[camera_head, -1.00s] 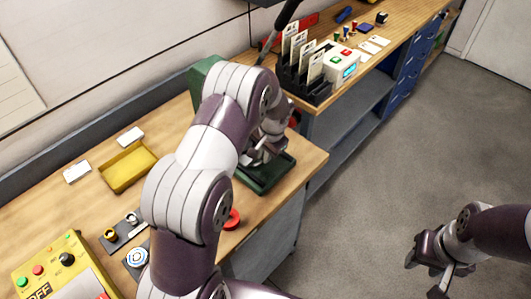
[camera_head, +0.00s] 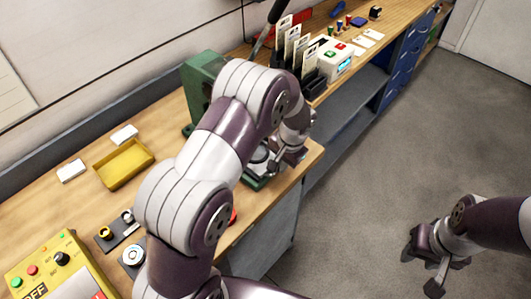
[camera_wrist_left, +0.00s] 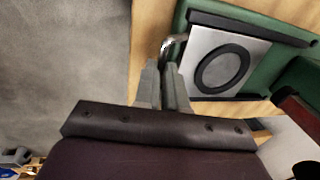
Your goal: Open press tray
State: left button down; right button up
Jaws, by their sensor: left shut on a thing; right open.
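The green press (camera_head: 203,85) stands on the wooden bench, partly hidden behind my left arm. Its tray, a silver plate with a black ring (camera_wrist_left: 197,69), lies over the green base in the left wrist view. Part of the tray also shows in the head view (camera_head: 259,155). A metal handle (camera_wrist_left: 172,42) is at the tray's edge. My left gripper (camera_head: 287,160) is at the bench's front edge, its fingers (camera_wrist_left: 166,68) closed around the handle. My right gripper (camera_head: 422,272) is open and empty over the floor.
A black card rack (camera_head: 310,75) and a white device with a screen (camera_head: 333,62) stand beyond the press. A yellow tray (camera_head: 123,163) and a yellow control box (camera_head: 55,270) are on the left of the bench. The floor at right is clear.

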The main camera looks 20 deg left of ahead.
pick_arm(q)
jog(key=d, duration=0.2)
jog(key=shift+s+d+r, duration=0.1)
jog(key=shift+s+d, duration=0.3)
jog(key=c, duration=1.3)
grip_release()
jog(key=shift+o, duration=0.5)
jog(key=shift+w, duration=0.1)
notch_tip(320, 180, up, 12)
jog(key=d+b, duration=0.1)
jog(key=d, duration=0.1)
jog(key=shift+s+r, duration=0.2)
jog(key=shift+s, duration=0.2)
